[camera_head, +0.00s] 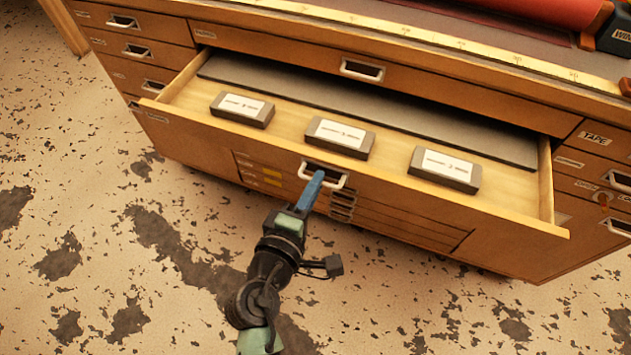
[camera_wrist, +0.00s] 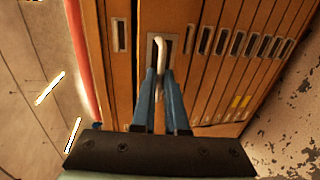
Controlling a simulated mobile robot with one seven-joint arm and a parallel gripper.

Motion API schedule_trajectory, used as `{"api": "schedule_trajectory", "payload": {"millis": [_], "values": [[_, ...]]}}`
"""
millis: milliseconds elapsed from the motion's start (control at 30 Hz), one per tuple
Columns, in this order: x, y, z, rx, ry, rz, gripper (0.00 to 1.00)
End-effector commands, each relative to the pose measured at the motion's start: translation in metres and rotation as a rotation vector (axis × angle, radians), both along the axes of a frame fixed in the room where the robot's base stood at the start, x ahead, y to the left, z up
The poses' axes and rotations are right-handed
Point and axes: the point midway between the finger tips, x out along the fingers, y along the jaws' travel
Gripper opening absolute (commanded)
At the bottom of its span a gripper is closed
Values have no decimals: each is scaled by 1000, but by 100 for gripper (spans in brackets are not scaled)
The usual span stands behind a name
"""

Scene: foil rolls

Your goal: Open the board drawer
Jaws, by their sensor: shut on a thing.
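The wide wooden drawer (camera_head: 400,202) in the middle of the cabinet is pulled out, showing its pale inside. A grey board (camera_head: 370,108) lies at its back, and three grey blocks with white labels lie in front of it, one of them the middle block (camera_head: 340,138). The drawer's pale handle (camera_head: 335,181) is at the middle of its front and also shows in the wrist view (camera_wrist: 159,44). My gripper (camera_head: 314,182) has blue fingers shut on this handle. In the wrist view the fingers (camera_wrist: 160,80) meet the handle, and their tips are partly hidden.
The cabinet has a closed drawer (camera_head: 300,52) above, small side drawers, and a drawer labelled TAPE (camera_head: 596,138) at right. A yellow ruler strip (camera_head: 400,36) and a red roll (camera_head: 540,10) are on top. The worn floor (camera_head: 90,220) in front is clear.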

Motion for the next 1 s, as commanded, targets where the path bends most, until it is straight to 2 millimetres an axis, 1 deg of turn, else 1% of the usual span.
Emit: {"api": "schedule_trajectory", "payload": {"millis": [33,67,100,167,200,233,500,633,767,1000], "values": [[0,0,0,0,0,0,0],[0,0,0,0,0,0,13],[0,0,0,0,0,0,20],[0,0,0,0,0,0,31],[0,0,0,0,0,0,38],[0,0,0,0,0,0,40],[0,0,0,0,0,0,40],[-8,3,1,-2,2,2,40],[-29,10,6,0,2,3,40],[-80,26,17,0,3,4,40]]}}
